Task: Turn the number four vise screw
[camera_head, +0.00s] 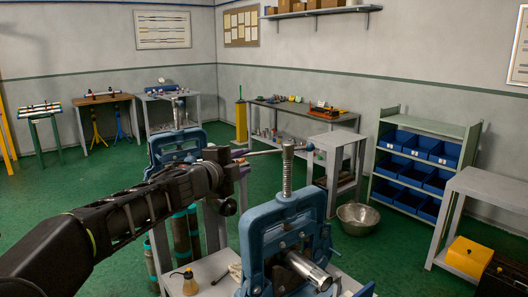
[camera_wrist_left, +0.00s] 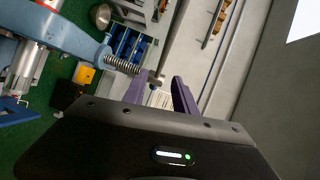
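A blue pipe vise (camera_head: 283,240) stands in the near middle, clamped around a shiny pipe (camera_head: 310,270). Its upright threaded screw (camera_head: 287,168) has a crossbar handle (camera_head: 268,152) at the top. No number can be read on it. In the left wrist view the blue vise frame (camera_wrist_left: 62,32), the screw (camera_wrist_left: 122,66) and the handle end (camera_wrist_left: 157,79) show. My left gripper (camera_head: 243,158) is at the handle's left end. Its purple fingers (camera_wrist_left: 160,92) are apart, with the handle end near the gap; contact cannot be told. My right gripper is not in view.
A second blue vise (camera_head: 177,145) stands farther back, left of the near one. A metal bowl (camera_head: 357,218) is on the floor, beside a shelf with blue bins (camera_head: 421,146). A yellow box (camera_head: 467,257) is at right. A small bottle (camera_head: 189,282) stands left of the near vise.

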